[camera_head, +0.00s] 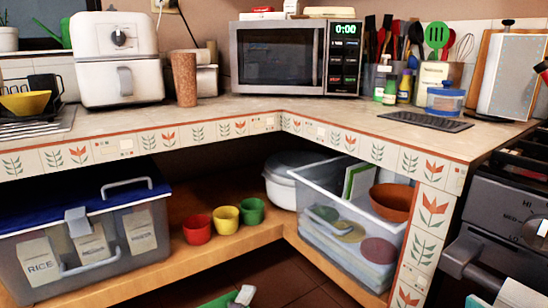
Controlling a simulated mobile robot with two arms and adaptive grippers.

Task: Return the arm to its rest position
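Neither of my grippers can be made out in the head view. A green and light grey piece (230,298) pokes in at the bottom edge, cut off by the frame; I cannot tell what it is. No arm of mine reaches over the counter (290,112) or into the shelf (180,236) below it. What either gripper might hold is hidden.
On the counter stand a white air fryer (117,60), a microwave (292,58) and utensils (410,45). The shelf holds a lidded bin (95,240), coloured cups (226,219) and a clear bin (345,190). A stove (505,215) is at right. Dark floor (290,275) shows between.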

